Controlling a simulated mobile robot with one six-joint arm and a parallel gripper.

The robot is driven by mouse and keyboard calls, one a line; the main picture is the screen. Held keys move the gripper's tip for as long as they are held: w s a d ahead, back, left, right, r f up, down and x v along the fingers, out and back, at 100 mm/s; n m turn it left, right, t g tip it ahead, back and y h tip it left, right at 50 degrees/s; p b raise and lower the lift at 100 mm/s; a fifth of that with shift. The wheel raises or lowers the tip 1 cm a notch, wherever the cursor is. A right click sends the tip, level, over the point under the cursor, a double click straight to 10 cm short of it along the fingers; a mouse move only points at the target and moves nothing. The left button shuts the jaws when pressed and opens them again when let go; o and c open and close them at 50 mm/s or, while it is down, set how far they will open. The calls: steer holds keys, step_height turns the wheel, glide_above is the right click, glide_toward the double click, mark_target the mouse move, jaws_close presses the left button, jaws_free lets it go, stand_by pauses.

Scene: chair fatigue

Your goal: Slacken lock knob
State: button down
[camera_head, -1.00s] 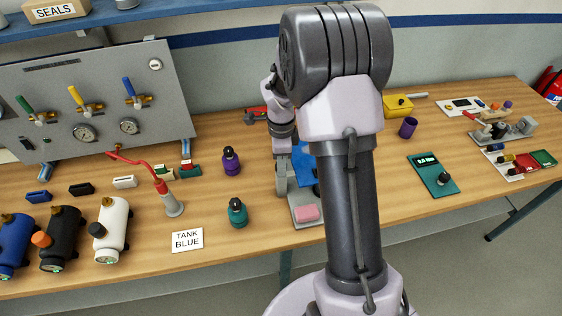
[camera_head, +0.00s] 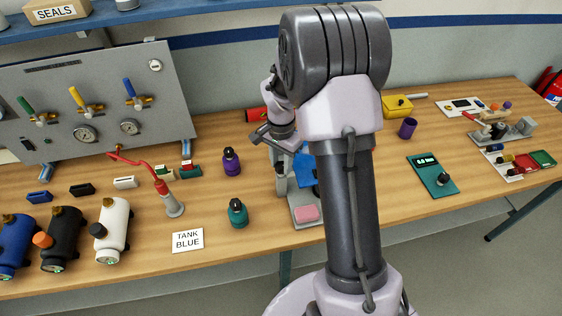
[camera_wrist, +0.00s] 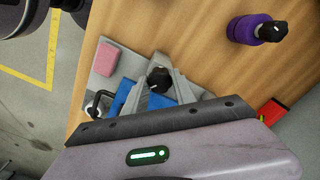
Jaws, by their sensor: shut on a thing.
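The lock knob (camera_wrist: 158,75) is black with a pale pointer mark. It sits between my gripper's fingertips in the wrist view, above a grey fixture with a blue part (camera_wrist: 126,95). My gripper (camera_wrist: 159,82) is shut on the knob, with one grey finger on each side. In the head view my arm hides most of the fixture; a strip of the blue part (camera_head: 304,171) and the grey base show left of the arm. I cannot make out the knob clearly there.
A pink block (camera_wrist: 108,59) lies on the fixture's base. A purple bottle (camera_head: 231,161) and a teal bottle (camera_head: 237,212) stand to the left. A red cylinder (camera_head: 257,114) lies behind. A teal meter (camera_head: 431,176) is on the right. Bare table lies between.

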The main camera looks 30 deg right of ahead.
steer(key=n, duration=0.4)
steer(key=shift+n+p, duration=0.3)
steer(key=shift+p, duration=0.1)
steer(key=n, duration=0.3)
steer(key=shift+r+n+p, duration=0.1)
steer(key=shift+n+p, duration=0.3)
steer(key=n+p, duration=0.1)
steer(key=n, duration=0.6)
steer(key=shift+p, duration=0.4)
steer(key=n+p, duration=0.1)
steer(key=n, duration=0.4)
steer(key=shift+w+n, duration=0.1)
steer(key=shift+n, duration=0.2)
steer(key=shift+n+p, duration=0.8)
steer(key=shift+n, duration=1.4)
steer(key=c, duration=1)
jaws_free()
